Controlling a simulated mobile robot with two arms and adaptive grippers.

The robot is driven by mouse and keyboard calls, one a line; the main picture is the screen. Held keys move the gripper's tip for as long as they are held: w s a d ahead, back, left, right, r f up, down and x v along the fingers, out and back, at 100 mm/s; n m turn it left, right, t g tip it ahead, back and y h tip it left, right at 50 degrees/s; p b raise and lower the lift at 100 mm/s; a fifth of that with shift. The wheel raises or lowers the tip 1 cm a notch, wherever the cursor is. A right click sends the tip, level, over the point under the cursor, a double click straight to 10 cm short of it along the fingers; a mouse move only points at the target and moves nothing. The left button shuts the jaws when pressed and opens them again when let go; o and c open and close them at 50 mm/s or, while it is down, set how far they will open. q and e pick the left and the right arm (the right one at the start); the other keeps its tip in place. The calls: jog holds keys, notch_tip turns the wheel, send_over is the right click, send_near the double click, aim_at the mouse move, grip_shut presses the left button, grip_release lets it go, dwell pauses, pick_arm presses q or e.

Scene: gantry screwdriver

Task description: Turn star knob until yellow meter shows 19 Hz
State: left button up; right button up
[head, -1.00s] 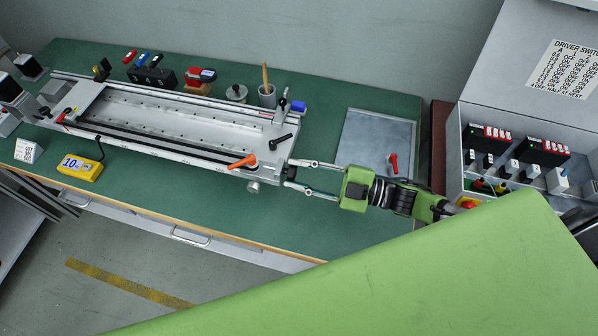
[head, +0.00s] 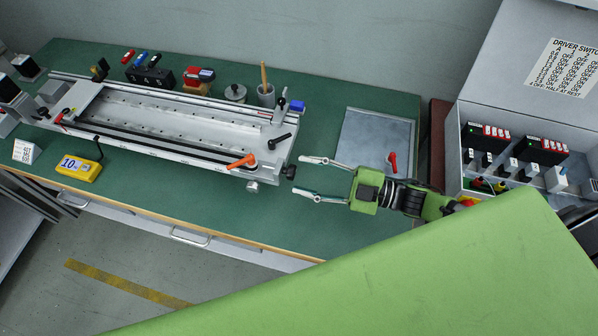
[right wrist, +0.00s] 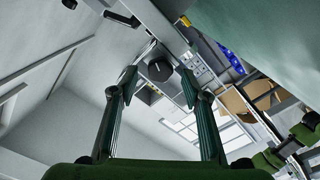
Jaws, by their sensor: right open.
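The dark star knob (head: 289,172) sits on the right end of the silver gantry (head: 180,116). In the right wrist view the knob (right wrist: 160,69) appears between and beyond my fingertips. My right gripper (head: 299,174) is open and empty just right of the knob, its two fingers pointing at it from either side of its axis. The fingers appear clear of the knob. The yellow meter (head: 79,168) lies on the bench at the left and its display reads about 10; the unit is too small to read. My left gripper is not in view.
An orange lever (head: 241,161) and a black lever (head: 280,141) stand on the gantry near the knob. A driver cabinet (head: 520,180) stands at the right. Bench in front is clear.

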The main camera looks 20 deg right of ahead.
jog(key=v, duration=0.9)
jog(key=shift+s+d, duration=0.2)
jog(key=shift+d, duration=0.05)
